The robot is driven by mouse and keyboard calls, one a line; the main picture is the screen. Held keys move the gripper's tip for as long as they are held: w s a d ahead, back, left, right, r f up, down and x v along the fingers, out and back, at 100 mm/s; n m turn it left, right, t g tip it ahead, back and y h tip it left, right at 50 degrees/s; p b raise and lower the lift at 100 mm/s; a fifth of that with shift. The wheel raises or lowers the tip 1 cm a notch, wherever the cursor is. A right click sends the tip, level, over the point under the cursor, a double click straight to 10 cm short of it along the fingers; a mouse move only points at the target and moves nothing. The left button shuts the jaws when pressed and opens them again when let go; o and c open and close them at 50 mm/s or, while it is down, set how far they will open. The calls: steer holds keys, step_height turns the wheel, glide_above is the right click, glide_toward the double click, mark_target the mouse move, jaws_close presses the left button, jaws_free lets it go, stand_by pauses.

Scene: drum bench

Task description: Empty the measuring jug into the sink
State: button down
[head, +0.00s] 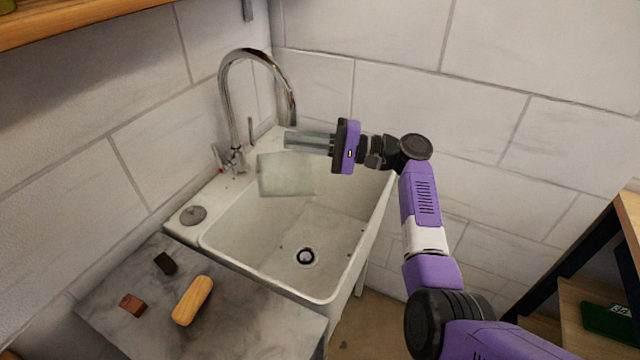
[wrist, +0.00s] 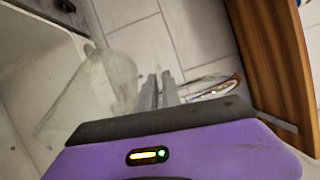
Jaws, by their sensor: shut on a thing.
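The measuring jug (head: 285,174) is a clear, pale see-through vessel. It hangs above the back left part of the white sink (head: 325,225), looking tipped on its side. My gripper (head: 290,140) reaches in from the right, with its fingers along the jug's upper edge. The fingers are shut on the jug, probably at its handle, though the exact grip is hard to make out. In the wrist view the jug (wrist: 105,85) shows faintly to the left of my close-set fingers (wrist: 160,85). I cannot tell whether it holds liquid. No stream shows.
A chrome tap (head: 228,105) arches behind and left of the jug. The basin floor around the drain (head: 306,257) is clear. A grey stopper (head: 193,215) sits on the sink's left ledge. Several small blocks lie on the grey counter (head: 250,325) in front. A wooden shelf (head: 70,20) is upper left.

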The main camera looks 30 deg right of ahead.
mark_target(259, 165)
steer(key=shift+a+f, duration=0.1)
steer(key=shift+a, duration=0.1)
steer(key=shift+w+a+f+n+g+h+p, duration=0.15)
steer(key=shift+a+g+h+p, duration=0.15)
steer(key=shift+a, duration=0.15)
steer(key=shift+w+a+r+n+g+h+p, duration=0.1)
steer(key=shift+a+n+g+h+p, duration=0.1)
steer(key=shift+a+p, duration=0.15)
steer(key=a+f+h+p, duration=0.1)
steer(key=a, duration=0.1)
steer(key=w+a+f+n+g+h+p, duration=0.1)
steer(key=a, duration=0.1)
steer(key=a+f+h+p, duration=0.1)
steer(key=a, duration=0.1)
steer(key=shift+w+a+f+g, duration=0.15)
steer(key=shift+a+g, duration=0.15)
steer(key=shift+a, duration=0.05)
steer(key=w+a+f+n+g+h+p, duration=0.2)
steer(key=a+f+h, duration=0.6)
steer(key=a+h, duration=0.4)
steer(key=shift+w+f+n+g+h+p, duration=0.15)
steer(key=shift+w+n+g+h+p, duration=0.25)
steer(key=shift+n+g+p, duration=0.5)
steer(key=shift+s, duration=0.1)
